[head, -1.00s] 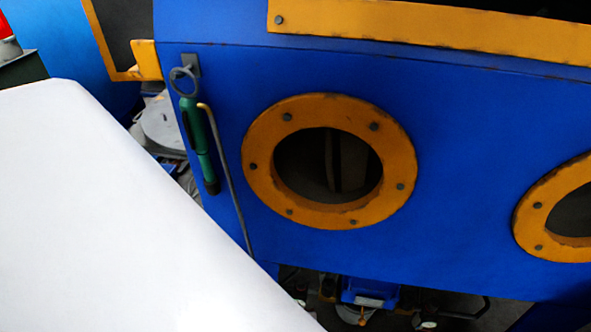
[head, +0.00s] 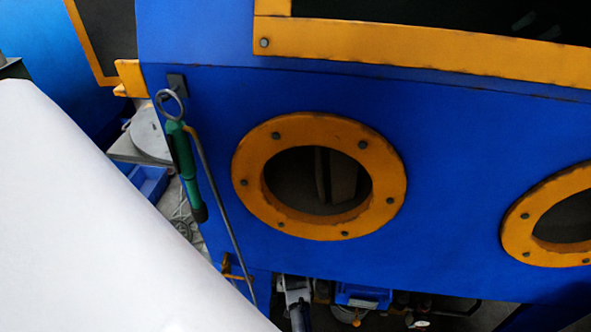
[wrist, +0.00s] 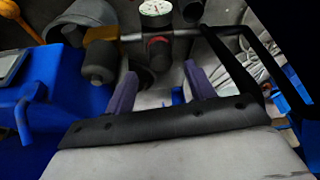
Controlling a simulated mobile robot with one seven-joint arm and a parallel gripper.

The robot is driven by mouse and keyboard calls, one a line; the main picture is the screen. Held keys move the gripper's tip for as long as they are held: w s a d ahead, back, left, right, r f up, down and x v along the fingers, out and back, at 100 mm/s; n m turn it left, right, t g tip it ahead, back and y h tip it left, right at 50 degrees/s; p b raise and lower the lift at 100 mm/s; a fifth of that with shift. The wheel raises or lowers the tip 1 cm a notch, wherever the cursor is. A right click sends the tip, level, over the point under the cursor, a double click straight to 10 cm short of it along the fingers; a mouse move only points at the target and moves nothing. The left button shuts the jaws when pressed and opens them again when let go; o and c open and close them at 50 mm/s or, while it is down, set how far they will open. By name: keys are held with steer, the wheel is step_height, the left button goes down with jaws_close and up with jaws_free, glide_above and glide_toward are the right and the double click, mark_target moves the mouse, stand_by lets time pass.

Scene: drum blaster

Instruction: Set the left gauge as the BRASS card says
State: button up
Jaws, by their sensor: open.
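A round gauge with a white dial (wrist: 155,8) shows at the top of the wrist view, on a dark fitting with a red band below it. Its reading is too small to tell, and I cannot tell whether it is the left gauge. My gripper (wrist: 162,92) is open and empty, with two purple fingers apart just below the gauge's fitting in the wrist view. In the head view a small pale round thing (head: 420,322), perhaps a dial, sits at the bottom edge. No BRASS card can be made out.
A blue cabinet (head: 450,170) with yellow-ringed round ports (head: 250,190) fills the head view. A green-handled tool (head: 188,170) hangs on its left side. My white arm covers the lower left. In the wrist view a grey cylinder (wrist: 100,62) and dark bars stand close around the fingers.

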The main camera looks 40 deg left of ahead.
steer(key=shift+x, duration=2.55)
steer(key=shift+w+a, duration=0.1)
steer(key=shift+a, duration=0.1)
steer(key=shift+r, duration=0.1)
steer(key=c, duration=1)
